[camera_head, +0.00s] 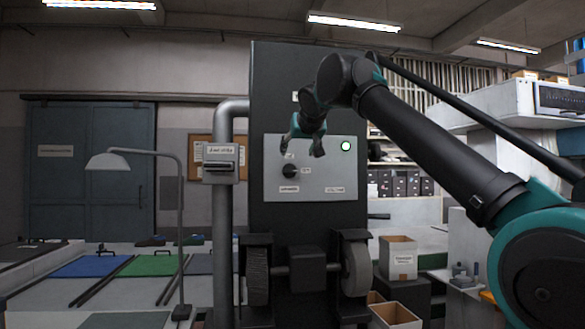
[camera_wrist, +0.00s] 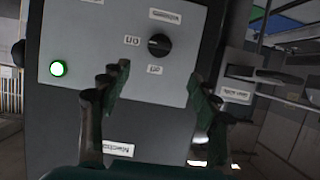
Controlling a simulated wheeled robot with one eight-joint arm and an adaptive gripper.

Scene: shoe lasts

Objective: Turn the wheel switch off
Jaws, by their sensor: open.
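The wheel switch, a round black knob (camera_head: 290,171), sits on the light grey control panel (camera_head: 335,178) of a tall dark machine. In the wrist view the knob (camera_wrist: 159,45) shows between and beyond my fingertips, with small labels beside it; a pale mark shows on its face. The green lamp (camera_head: 346,146) on the panel glows and also shows in the wrist view (camera_wrist: 57,69). My gripper (camera_head: 301,151) is open and empty, in front of the panel and just above the knob in the head view. The fingers appear apart from the knob.
Two grinding wheels (camera_head: 355,268) stand out below the panel. A grey pipe (camera_head: 222,240) with a labelled box (camera_head: 221,165) rises on the machine's left. Cardboard boxes (camera_head: 398,258) stand at the lower right. A lamp (camera_head: 108,161) stands at the left.

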